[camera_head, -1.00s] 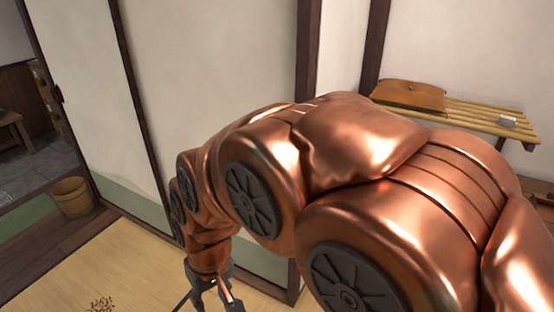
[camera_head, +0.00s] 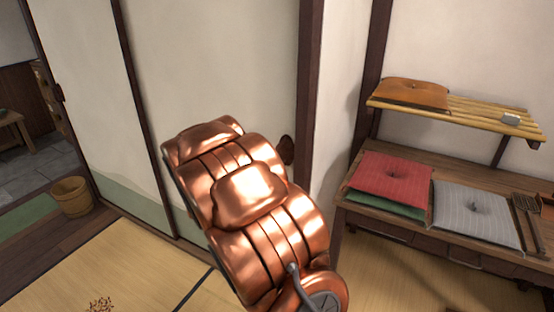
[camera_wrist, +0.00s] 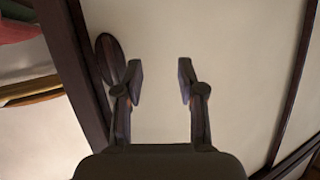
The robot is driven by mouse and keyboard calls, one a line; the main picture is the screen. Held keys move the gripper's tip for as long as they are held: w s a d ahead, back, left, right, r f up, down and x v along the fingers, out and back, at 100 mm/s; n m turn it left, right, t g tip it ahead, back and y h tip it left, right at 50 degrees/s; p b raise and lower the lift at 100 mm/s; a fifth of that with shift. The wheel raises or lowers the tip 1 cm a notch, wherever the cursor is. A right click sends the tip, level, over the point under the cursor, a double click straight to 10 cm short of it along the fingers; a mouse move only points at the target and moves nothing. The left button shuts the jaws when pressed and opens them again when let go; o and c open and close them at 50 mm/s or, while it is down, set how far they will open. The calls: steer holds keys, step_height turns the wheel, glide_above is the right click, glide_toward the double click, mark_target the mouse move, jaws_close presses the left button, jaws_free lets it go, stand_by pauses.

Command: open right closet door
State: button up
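The right closet door (camera_head: 220,60) is a pale sliding panel with dark wooden edges, and it stands shut against the dark post on its right. Its dark oval pull (camera_head: 286,150) is near the right edge, just beside my copper arm in the head view. In the wrist view the door (camera_wrist: 230,70) fills the middle, and the oval pull (camera_wrist: 110,58) lies just left of the left finger. My gripper (camera_wrist: 158,68) is open and empty, facing the door's pale surface. In the head view my arm hides the gripper and the door's lower part.
Another pale panel (camera_head: 80,90) stands to the left, with a wooden bucket (camera_head: 72,196) by it. At right are a slatted shelf (camera_head: 470,113) and a low bench with a red cushion (camera_head: 392,180) and a grey cushion (camera_head: 475,214). Tatami floor (camera_head: 120,265) lies in front.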

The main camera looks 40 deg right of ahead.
steer(key=shift+w+d+r+m+g+h+p, duration=0.25)
steer(key=shift+d+h, duration=0.6)
steer(key=shift+d, duration=1.6)
steer(key=shift+s+d+r+m+h+p, duration=0.1)
steer(key=shift+d+r+m+h+p, duration=0.2)
steer(key=shift+d+h, duration=1.4)
steer(key=shift+w+d+r+m+g+h+p, duration=0.1)
steer(key=shift+d+r+m+g+p, duration=0.2)
steer(key=shift+d, duration=2.95)
jaws_close()
